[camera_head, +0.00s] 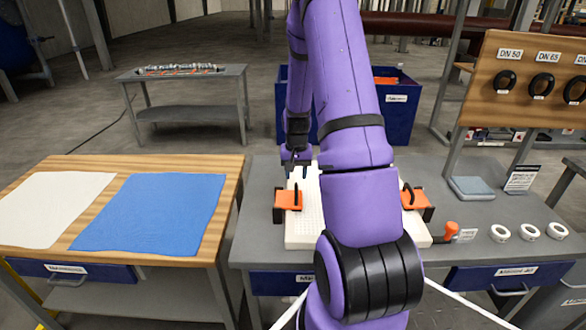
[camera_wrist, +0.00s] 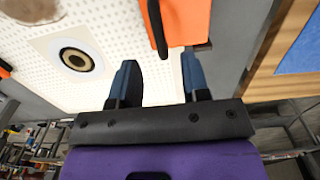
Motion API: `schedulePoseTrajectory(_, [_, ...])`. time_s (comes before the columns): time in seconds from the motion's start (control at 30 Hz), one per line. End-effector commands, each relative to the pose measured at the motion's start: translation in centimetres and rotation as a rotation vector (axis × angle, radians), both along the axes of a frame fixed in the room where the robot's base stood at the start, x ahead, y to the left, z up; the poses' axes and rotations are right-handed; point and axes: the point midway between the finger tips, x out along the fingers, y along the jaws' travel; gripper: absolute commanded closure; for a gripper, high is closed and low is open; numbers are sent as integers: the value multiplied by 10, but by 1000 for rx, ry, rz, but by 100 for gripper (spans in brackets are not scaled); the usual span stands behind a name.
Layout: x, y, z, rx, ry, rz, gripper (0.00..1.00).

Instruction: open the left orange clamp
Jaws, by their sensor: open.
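The left orange clamp (camera_head: 288,200) sits on the left edge of the white perforated plate (camera_head: 309,222), with a dark handle standing up from it. In the wrist view the same clamp (camera_wrist: 185,22) is at the top right, its black handle in front of it. My gripper (camera_head: 297,165) is just beyond the left clamp, above the plate's far left part. In the wrist view my gripper (camera_wrist: 158,82) has its fingers apart with nothing between them. The clamp lies beyond the fingertips.
A wooden table (camera_head: 222,215) with a white cloth (camera_head: 55,207) and a blue cloth (camera_head: 150,213) stands to the left. An orange-topped lever (camera_head: 452,229) and several white rings (camera_head: 528,232) are at the right. A round port (camera_wrist: 75,59) is in the plate. My arm hides the plate's middle.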

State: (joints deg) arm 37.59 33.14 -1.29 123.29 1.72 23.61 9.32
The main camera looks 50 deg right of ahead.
Motion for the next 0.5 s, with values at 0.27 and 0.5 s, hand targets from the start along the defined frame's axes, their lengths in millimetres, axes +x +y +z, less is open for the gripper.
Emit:
schedulePoseTrajectory(0.27, [0, 0, -30, 2, 2, 0, 57])
schedulePoseTrajectory(0.5, [0, 1, -53, 1, 1, 1, 57])
